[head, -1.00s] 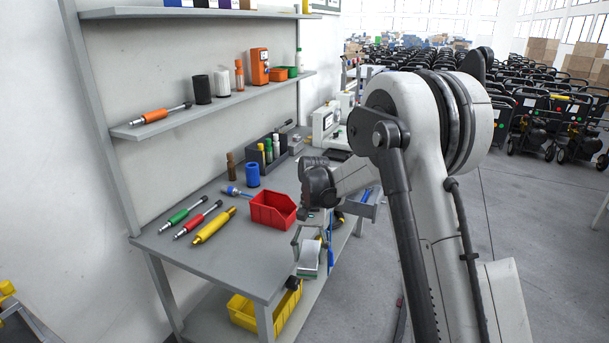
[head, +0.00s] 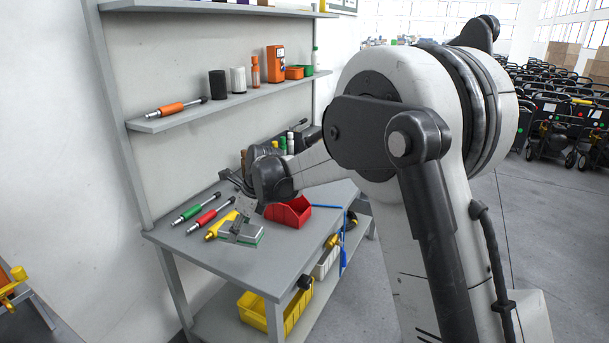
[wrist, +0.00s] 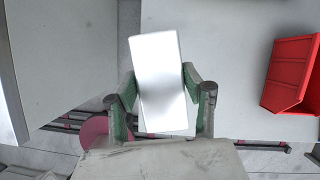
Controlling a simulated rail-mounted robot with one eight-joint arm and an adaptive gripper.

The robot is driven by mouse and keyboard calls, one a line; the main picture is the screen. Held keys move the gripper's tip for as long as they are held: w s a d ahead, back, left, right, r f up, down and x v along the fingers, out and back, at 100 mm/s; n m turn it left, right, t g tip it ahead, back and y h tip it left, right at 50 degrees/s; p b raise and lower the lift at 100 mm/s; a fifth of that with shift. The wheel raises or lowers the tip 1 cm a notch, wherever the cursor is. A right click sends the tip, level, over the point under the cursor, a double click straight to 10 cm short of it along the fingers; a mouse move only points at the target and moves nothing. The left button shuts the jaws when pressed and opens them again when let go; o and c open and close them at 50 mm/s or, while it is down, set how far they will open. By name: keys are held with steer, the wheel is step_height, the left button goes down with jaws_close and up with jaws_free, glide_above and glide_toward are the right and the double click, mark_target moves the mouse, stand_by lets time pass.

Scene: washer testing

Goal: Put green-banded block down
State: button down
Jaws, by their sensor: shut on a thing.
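The green-banded block (head: 247,234) is a pale grey box with a thin green band, seen in the head view at the near part of the workbench top (head: 180,243). In the wrist view the block (wrist: 163,98) shows as a bright white rectangle, slightly tilted, between my fingers. My gripper (head: 240,222) is shut on it; its two fingers also show on either side of the block in the wrist view (wrist: 160,78). The block overlaps the bench top in the head view. I cannot tell whether its underside touches the surface.
A red bin (head: 290,214) stands right of the block. Yellow (head: 219,226), red (head: 210,215) and green (head: 189,212) handled tools lie to its left. A shelf (head: 230,102) with several items hangs above. A yellow bin (head: 251,308) sits below. The bench's near left corner is bare.

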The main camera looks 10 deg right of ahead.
mark_target(228, 227)
steer(key=a+m, duration=0.1)
steer(key=a+r+m, duration=0.1)
steer(key=a, duration=0.1)
steer(key=shift+w+t, duration=0.15)
steer(key=shift+t, duration=0.25)
steer(key=shift+w, duration=0.15)
steer(key=shift+h, duration=0.3)
steer(key=w+d+f, duration=0.2)
steer(key=d, duration=0.1)
steer(key=w+d+f, duration=0.2)
steer(key=d, duration=0.1)
steer(key=w+d+f, duration=0.2)
steer(key=d+f, duration=0.1)
steer(key=shift+w, duration=0.35)
steer(key=shift+f, duration=1.95)
steer(key=shift+b, duration=0.3)
steer(key=c, duration=0.9)
jaws_free()
steer(key=shift+f, duration=0.1)
steer(key=shift+c, duration=0.2)
